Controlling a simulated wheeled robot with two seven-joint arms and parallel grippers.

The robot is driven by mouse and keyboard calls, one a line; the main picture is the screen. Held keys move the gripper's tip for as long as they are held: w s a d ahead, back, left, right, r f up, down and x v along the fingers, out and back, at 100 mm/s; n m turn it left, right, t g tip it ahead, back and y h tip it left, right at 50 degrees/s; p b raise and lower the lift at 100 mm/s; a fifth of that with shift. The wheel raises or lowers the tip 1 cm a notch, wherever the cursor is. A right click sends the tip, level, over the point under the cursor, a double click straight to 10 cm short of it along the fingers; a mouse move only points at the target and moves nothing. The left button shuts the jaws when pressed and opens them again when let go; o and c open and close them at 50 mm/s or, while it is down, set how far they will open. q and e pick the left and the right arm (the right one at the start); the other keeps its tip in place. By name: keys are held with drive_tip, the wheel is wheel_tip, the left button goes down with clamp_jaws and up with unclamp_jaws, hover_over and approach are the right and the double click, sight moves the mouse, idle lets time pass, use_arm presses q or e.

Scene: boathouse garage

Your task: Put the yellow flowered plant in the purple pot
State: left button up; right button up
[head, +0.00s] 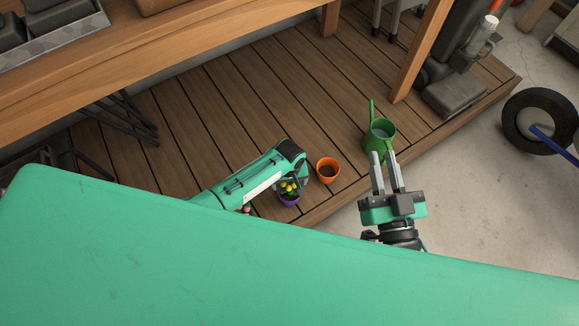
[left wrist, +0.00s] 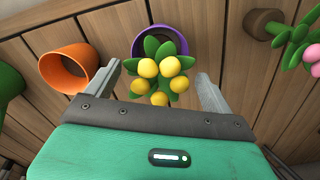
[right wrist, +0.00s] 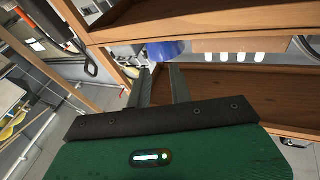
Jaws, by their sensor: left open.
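The yellow flowered plant (head: 289,187) shows at the mouth of the purple pot (head: 288,201) on the wooden deck. In the left wrist view the plant (left wrist: 158,78) has several yellow blooms and green leaves, and its leaves overlap the rim of the purple pot (left wrist: 182,38). Its base is hidden, so I cannot tell how deep it sits. My left gripper (left wrist: 158,72) is open, with the plant between its spread fingers and gaps at both sides. My right gripper (head: 384,156) is open and empty, up above the deck's front edge.
An orange pot (head: 328,171) stands right of the purple pot. A green watering can (head: 380,134) stands further right. A pink flowered plant (left wrist: 315,55) with a bare root ball (left wrist: 264,23) lies on the deck. A wooden bench (head: 180,58) runs along the back.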

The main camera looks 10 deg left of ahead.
use_arm(q)
wheel_tip(320, 180, up, 5)
drive_tip(key=shift+r+p, duration=0.1)
drive_tip(key=shift+p, duration=0.85)
wheel_tip(320, 180, up, 4)
drive_tip(key=shift+f+p, duration=0.15)
drive_tip(key=shift+p, duration=0.55)
drive_tip(key=shift+r, duration=0.55)
use_arm(e)
drive_tip(key=s+f+g+h, duration=0.2)
drive_tip(key=s+f+g, duration=0.2)
drive_tip(key=f+g, duration=0.4)
drive_tip(key=shift+s+d+f, duration=0.2)
drive_tip(key=shift+d+f, duration=0.1)
drive_tip(key=shift+f, duration=0.6)
use_arm(q)
clamp_jaws()
